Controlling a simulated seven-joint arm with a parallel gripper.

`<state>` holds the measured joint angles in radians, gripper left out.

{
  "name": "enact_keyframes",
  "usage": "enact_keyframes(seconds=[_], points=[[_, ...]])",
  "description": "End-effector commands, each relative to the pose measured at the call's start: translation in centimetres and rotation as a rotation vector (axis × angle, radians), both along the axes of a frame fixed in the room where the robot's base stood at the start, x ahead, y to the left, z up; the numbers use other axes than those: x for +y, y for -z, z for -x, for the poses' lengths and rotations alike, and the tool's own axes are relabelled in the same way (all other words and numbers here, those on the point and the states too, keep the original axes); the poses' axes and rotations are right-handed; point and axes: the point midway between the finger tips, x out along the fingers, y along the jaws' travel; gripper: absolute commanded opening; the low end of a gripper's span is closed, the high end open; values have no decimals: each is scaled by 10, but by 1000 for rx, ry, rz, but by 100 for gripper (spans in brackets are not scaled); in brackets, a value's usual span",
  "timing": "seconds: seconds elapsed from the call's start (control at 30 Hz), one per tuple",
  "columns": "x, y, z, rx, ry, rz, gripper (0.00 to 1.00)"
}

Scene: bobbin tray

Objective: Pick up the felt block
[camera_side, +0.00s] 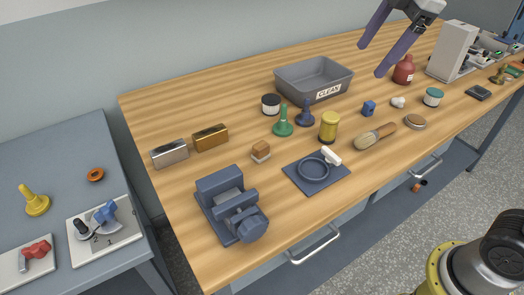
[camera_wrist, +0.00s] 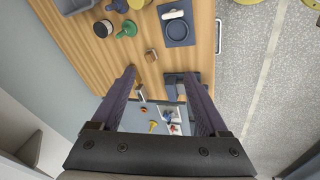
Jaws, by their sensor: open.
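The small brown block with a pale lower layer (camera_side: 261,151), which looks like the felt block, sits on the wooden table left of the centre in the side view. It also shows in the wrist view (camera_wrist: 151,55), just beyond the fingertips. Nothing covers it. My gripper (camera_side: 371,60) is high above the back of the table, up and to the right of the block in the side view. Its two purple fingers are spread wide with nothing between them; they also show in the wrist view (camera_wrist: 160,72).
A blue vise (camera_side: 232,204) stands in front of the block. A dark mat with a round dish (camera_side: 315,172) lies to its right. Green (camera_side: 283,122) and blue (camera_side: 306,114) pieces, metal boxes (camera_side: 210,137) and a grey CLEAN bin (camera_side: 313,80) stand behind.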

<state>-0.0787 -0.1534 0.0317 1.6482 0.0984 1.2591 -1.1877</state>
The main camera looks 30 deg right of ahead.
Motion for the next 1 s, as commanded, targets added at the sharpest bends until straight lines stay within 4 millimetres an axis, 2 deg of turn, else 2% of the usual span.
enact_keyframes(seconds=[0.03, 0.17, 0.27, 0.4, 0.5, 0.6, 0.7, 1.0], points=[[7, 3, -22, 20, -61, 12, 78], [27, 14, -70, 57, -217, 40, 78], [43, 33, -105, 90, -317, 52, 78], [67, 71, -149, 146, -416, 56, 78], [82, 104, -171, 189, -444, 52, 78], [94, 134, -185, 229, -458, 50, 78], [100, 160, -188, 272, -468, 51, 78], [110, 203, -185, 305, -478, 52, 78]])
